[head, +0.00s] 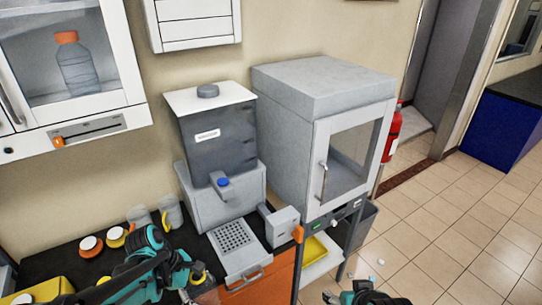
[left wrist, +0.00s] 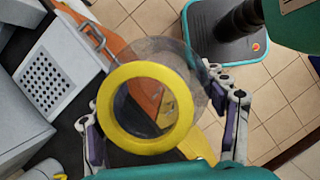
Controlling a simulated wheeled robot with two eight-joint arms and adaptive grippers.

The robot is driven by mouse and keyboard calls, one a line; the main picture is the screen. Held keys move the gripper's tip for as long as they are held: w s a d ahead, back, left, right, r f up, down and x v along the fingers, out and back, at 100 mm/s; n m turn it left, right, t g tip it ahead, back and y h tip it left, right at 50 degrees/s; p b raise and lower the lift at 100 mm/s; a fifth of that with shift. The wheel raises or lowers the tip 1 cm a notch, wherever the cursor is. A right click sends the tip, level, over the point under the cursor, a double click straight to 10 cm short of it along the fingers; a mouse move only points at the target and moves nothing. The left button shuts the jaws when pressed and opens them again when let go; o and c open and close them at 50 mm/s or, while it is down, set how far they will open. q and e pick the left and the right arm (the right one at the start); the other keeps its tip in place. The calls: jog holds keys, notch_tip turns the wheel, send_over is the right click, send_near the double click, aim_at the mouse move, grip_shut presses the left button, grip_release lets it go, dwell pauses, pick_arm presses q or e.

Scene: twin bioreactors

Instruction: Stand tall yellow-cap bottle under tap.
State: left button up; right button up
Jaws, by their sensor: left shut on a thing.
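My left gripper (head: 193,283) is at the front edge of the dark counter, below and left of the drip tray. In the left wrist view its fingers (left wrist: 168,135) are shut around a clear bottle with a yellow cap (left wrist: 107,112), seen end-on as a yellow ring. In the head view only a small yellow part shows beside the gripper; the arm hides the rest. The tap (head: 222,187), with a blue button, juts from the grey dispenser (head: 222,140) above the perforated drip tray (head: 256,262). The bottle is apart from the tray. My right gripper (head: 347,298) is at the bottom edge, partly cut off.
Two lidded containers (head: 116,237) and grey jugs (head: 171,212) stand on the counter (head: 50,262) at left. A grey box (head: 280,228) stands right of the drip tray. An orange drawer (head: 262,288) is below. A glass-door oven (head: 310,95) stands right. Floor is open further right.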

pick_arm(q)
jog(key=w+f+m+g+b, duration=0.1)
jog(key=f+m, duration=0.1)
jog(key=w+f+m+g+b, duration=0.1)
jog(key=f+m, duration=0.1)
jog(key=m, duration=0.1)
jog(key=w+f+m+g+b, duration=0.1)
jog(key=f+m, duration=0.1)
jog(key=m, duration=0.1)
jog(key=shift+d+f+y+b, duration=0.1)
jog(key=shift+f+y+b, duration=0.05)
jog(key=shift+y+b, duration=0.2)
notch_tip(320, 180, down, 6)
jog(key=w+d+m+g+y+b, duration=0.1)
jog(key=w+m+y+b, duration=0.2)
jog(key=m, duration=0.7)
jog(key=shift+f+g+y, duration=0.25)
jog(key=shift+g+y, duration=0.1)
jog(key=shift+g, duration=0.05)
